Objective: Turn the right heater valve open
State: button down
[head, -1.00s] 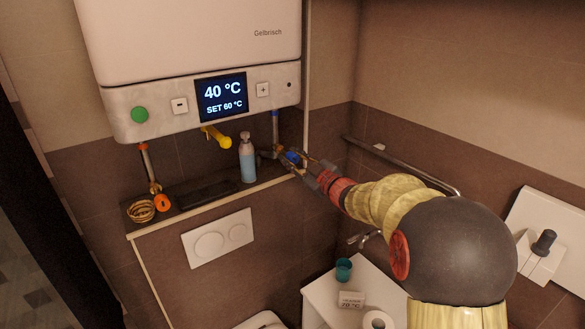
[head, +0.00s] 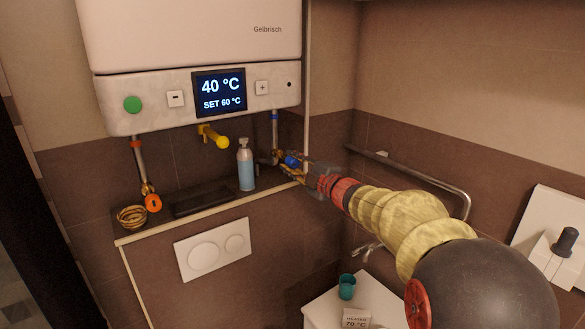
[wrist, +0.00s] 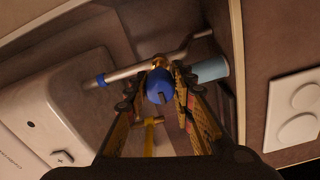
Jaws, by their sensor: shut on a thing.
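The right heater valve has a blue handle (head: 291,161) on the pipe under the heater's right end. In the wrist view the blue handle (wrist: 159,86) sits between my two fingers, in front of a brass fitting. My gripper (head: 293,168) reaches in from the right and is shut on the blue handle. In the wrist view my gripper (wrist: 156,90) has a finger on each side of the handle. The fingers partly hide the handle in the head view. The heater (head: 195,40) shows 40 °C and SET 60 °C.
A light blue bottle (head: 246,168) stands on the ledge just left of the valve. A yellow valve (head: 215,137) and an orange valve (head: 153,203) are further left. A wicker basket (head: 131,216) is at the ledge's left end. A metal rail (head: 420,174) runs along the right wall.

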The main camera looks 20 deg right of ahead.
dwell(0.3)
jog(key=c, duration=1.5)
grip_release()
jog(key=s+d, duration=0.2)
jog(key=s, duration=0.9)
jog(key=shift+s+d, duration=0.15)
jog(key=shift+s, duration=0.25)
